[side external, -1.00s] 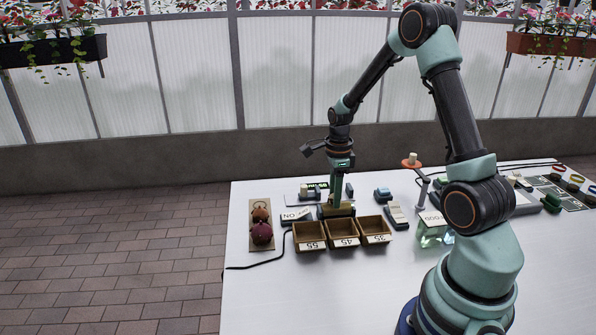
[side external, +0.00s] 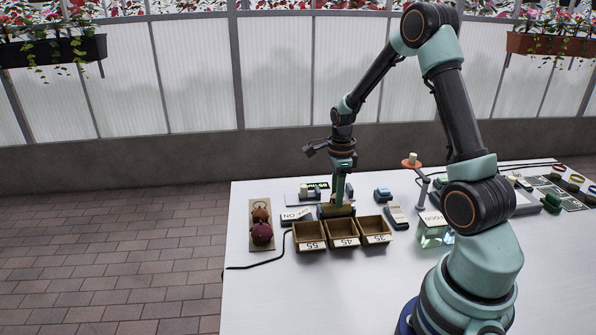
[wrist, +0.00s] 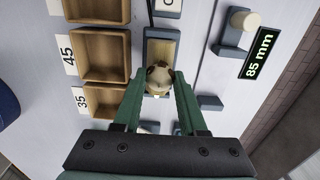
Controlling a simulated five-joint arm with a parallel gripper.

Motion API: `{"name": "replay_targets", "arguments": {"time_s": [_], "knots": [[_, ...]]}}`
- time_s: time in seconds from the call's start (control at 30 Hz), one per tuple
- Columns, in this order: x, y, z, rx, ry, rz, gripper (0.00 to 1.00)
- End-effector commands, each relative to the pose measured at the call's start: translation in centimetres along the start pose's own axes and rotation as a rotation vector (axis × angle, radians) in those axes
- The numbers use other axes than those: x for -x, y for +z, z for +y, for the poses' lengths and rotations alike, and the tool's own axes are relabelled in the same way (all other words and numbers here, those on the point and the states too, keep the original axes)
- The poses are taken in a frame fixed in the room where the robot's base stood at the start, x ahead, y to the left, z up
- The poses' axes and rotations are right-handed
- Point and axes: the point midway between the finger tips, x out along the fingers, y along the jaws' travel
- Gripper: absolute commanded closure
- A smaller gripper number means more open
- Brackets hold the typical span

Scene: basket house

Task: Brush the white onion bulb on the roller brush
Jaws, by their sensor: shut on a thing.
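My gripper (wrist: 159,84) is shut on a round, pale, brown-tinged bulb (wrist: 159,76), which looks like the white onion bulb. In the wrist view the bulb sits between the two green fingertips. Just beyond it is a small grey-framed box with a tan inside (wrist: 161,48); this may be the roller brush, but no bristles can be made out. In the side view my gripper (side external: 343,203) points down over this box (side external: 327,212), behind the crates. The bulb cannot be made out there, and whether it touches the box is unclear.
Wooden crates marked 55, 45 and 35 (side external: 343,243) stand in front of the box. An ON/OFF switch (side external: 296,214) and a board with dark red bulbs (side external: 261,250) lie left. An 85 mm gauge (wrist: 237,35) is close by. A black cable crosses the front left.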

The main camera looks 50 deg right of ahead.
Motion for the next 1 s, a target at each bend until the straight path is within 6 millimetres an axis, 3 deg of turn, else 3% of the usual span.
{"name": "replay_targets", "arguments": {"time_s": [1.0], "knots": [[0.0,0.9,0.1,-0.001,0.002,0.001,1.00]]}}
